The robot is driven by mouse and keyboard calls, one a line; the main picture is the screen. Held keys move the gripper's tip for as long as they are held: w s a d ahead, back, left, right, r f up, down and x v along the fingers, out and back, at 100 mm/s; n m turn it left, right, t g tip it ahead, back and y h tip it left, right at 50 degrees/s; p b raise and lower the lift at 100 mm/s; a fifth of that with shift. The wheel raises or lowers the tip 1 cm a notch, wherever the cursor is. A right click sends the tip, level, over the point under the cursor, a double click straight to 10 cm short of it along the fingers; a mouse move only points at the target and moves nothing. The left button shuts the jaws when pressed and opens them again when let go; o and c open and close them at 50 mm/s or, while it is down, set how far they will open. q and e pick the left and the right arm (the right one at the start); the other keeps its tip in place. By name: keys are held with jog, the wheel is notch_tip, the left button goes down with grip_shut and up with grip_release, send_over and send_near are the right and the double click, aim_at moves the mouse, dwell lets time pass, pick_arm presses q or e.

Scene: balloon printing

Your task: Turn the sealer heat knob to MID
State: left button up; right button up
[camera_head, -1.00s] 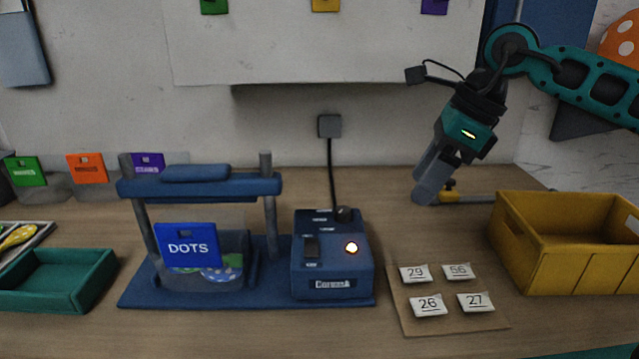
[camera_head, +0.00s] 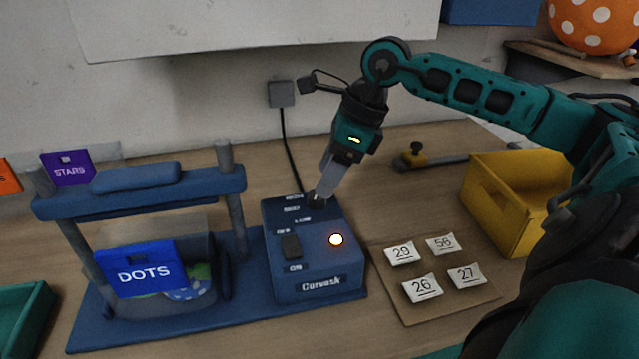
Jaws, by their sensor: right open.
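The sealer (camera_head: 316,275) is a blue machine with a press frame on the left and a control box on the right. The dark heat knob (camera_head: 314,199) sits near the top of the control box and is partly hidden by my right gripper. Small labels, one reading LOW, lie beside it; I cannot read the knob's setting. My left gripper is out of view.
A blue DOTS plate (camera_head: 148,268) hangs on the press front. Several numbered packets lie on a board (camera_head: 437,308) to the right. A yellow bin (camera_head: 489,207) stands behind it, and a teal tray (camera_head: 36,318) is at left. A cord rises behind the box.

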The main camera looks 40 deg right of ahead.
aim_at(317, 200)
jog(key=shift+x, duration=2.1)
jog(key=shift+w, duration=0.1)
jog(key=shift+c, duration=0.2)
jog(key=shift+r, duration=0.1)
jog(key=c, duration=1)
